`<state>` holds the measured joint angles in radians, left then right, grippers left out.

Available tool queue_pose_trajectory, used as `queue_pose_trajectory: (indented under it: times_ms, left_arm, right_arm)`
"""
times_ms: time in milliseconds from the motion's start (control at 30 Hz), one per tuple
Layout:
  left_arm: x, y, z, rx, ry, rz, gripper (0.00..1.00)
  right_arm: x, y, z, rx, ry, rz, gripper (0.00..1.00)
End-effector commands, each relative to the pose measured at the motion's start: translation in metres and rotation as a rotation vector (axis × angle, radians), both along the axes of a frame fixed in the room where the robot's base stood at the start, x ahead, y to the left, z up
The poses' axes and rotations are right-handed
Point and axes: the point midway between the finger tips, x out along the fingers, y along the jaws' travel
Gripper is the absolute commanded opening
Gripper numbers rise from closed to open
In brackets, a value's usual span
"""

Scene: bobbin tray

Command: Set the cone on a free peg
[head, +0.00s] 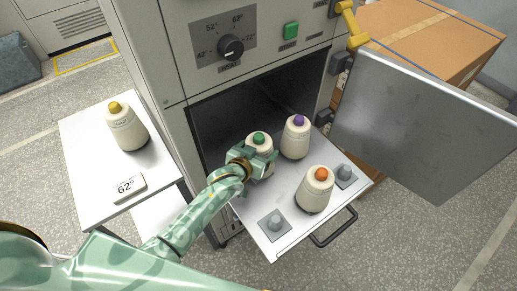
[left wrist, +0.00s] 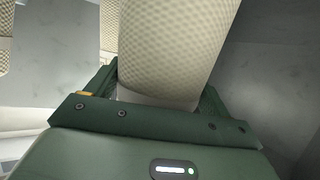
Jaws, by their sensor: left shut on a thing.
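My left gripper (head: 259,159) is shut on the green-topped cone (head: 260,140), at the back left of the pulled-out tray (head: 290,240). In the left wrist view this cone's cream textured side (left wrist: 165,45) stands upright between the fingers. Whether its base rests on a peg is hidden. A purple-topped cone (head: 296,138) and an orange-topped cone (head: 315,190) stand on the tray. Two bare pegs show, one at the front left (head: 276,223) and one at the right (head: 344,171). A yellow-topped cone (head: 127,128) stands on the side table. My right gripper is not in view.
The white side table (head: 85,135) also holds a "62°" sign (head: 129,186). The cabinet (head: 180,60) has a dial (head: 230,47) and green button (head: 291,31). Its open door (head: 420,120) stands at the right, near a cardboard box (head: 430,30). A dark handle (head: 335,229) juts from the tray's front.

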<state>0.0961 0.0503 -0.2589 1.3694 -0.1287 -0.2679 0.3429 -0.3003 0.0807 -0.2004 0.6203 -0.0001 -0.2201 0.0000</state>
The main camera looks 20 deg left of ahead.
Motion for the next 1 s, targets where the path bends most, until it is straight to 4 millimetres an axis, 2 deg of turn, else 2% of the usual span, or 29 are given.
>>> queue_pose_trajectory:
  times_ms: [1000]
  left_arm:
    - [0.000,0.000,-0.017,-0.001,-0.002,0.000,0.48]
  right_arm:
    - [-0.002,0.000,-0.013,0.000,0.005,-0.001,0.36]
